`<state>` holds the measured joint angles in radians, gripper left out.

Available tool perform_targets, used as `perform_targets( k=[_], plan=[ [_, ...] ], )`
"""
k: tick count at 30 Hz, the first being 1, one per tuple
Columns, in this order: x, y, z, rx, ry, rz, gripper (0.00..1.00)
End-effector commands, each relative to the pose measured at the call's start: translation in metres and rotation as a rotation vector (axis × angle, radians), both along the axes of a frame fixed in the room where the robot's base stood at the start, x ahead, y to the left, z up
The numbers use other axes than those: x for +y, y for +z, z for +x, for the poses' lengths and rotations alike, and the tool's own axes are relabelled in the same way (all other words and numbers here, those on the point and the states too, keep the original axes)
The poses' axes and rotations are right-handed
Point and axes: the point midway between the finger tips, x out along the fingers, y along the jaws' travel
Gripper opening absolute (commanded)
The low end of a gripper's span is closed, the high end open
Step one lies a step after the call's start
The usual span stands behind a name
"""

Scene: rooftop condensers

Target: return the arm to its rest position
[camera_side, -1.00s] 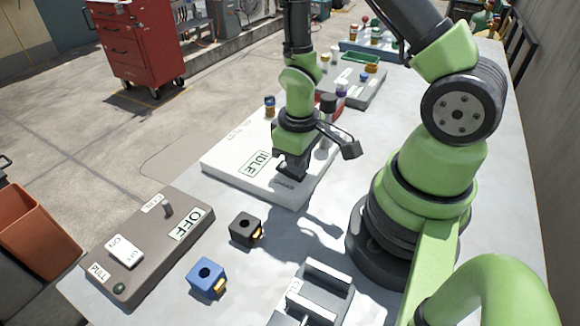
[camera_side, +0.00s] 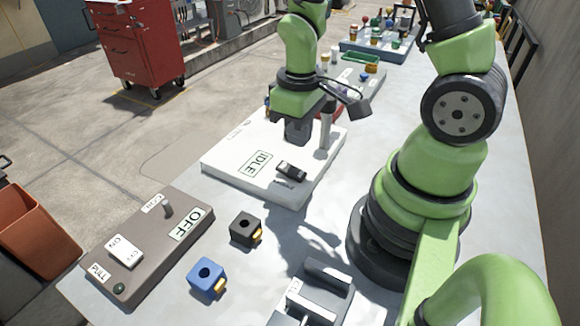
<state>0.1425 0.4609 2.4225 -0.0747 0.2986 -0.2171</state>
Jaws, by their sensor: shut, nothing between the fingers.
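My gripper (camera_side: 297,138) hangs above the white panel marked IDLE (camera_side: 225,160), pointing down, shut with nothing in it. It is apart from the black rocker switch (camera_side: 292,171) on that panel, which shows in full just below it. My green arm rises up and out of the top of the picture, then comes down to its base at the right of the table. The fingertips are small and dark in this view.
A brown panel marked OFF (camera_side: 165,225) with a lever and a white ON switch lies front left. A black block (camera_side: 245,229) and a blue block (camera_side: 207,278) stand nearby. A grey fixture (camera_side: 318,290) is at the front. A blue rack with several bottles (camera_side: 365,53) stands at the back.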

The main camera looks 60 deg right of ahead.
Motion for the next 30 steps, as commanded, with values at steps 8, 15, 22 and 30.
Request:
perform_targets(
  k=[8,15,22,30],
  plan=[
    [0.0,0.003,0.001,-0.009,-0.004,-0.001,0.0],
    [0.01,0.059,0.006,-0.157,-0.094,0.01,0.0],
    [0.03,0.133,-0.012,-0.363,-0.224,0.09,0.0],
    [0.051,0.185,-0.051,-0.543,-0.319,0.232,0.0]
  ],
)
